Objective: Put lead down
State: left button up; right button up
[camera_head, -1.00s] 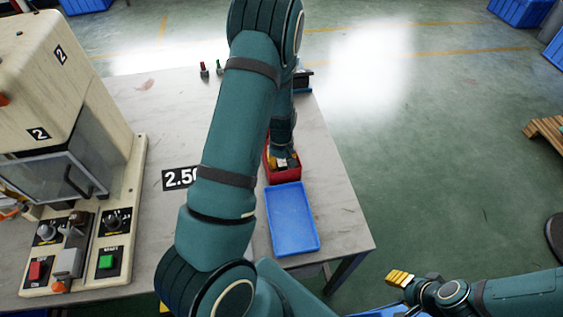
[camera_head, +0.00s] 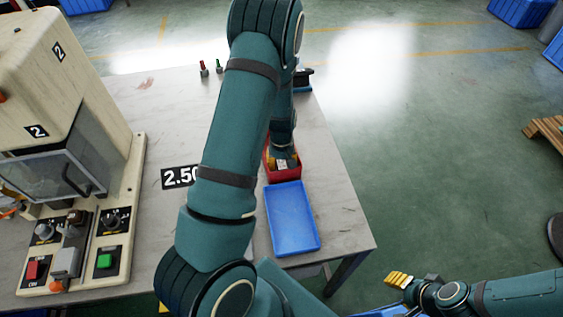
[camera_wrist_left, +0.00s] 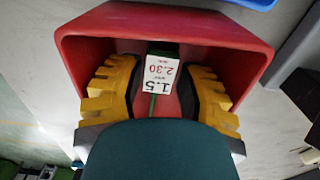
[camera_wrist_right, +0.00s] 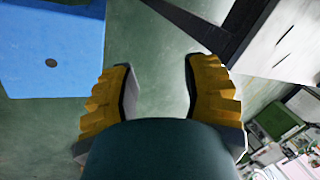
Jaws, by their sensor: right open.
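Those fingers are spread, with clear gaps on both sides of the label. In the head view my left gripper (camera_head: 284,160) reaches down into the red bin (camera_head: 287,172) on the table, partly hidden by my arm. My right gripper (camera_head: 399,280) is open and empty, off the table at the lower right; its spread fingers show in the right wrist view (camera_wrist_right: 160,90).
A blue tray (camera_head: 292,222) sits empty just in front of the red bin. A cream machine (camera_head: 90,115) with buttons stands at the left of the table. Small red and green items (camera_head: 212,68) stand at the back. A dark object (camera_head: 304,78) is behind the bin.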

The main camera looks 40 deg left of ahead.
pick_arm(q)
jog(key=shift+r+p, duration=0.45)
jog(key=shift+r, duration=0.1)
notch_tip(320, 180, up, 12)
jog(key=p, duration=0.2)
jog(key=shift+p, duration=0.3)
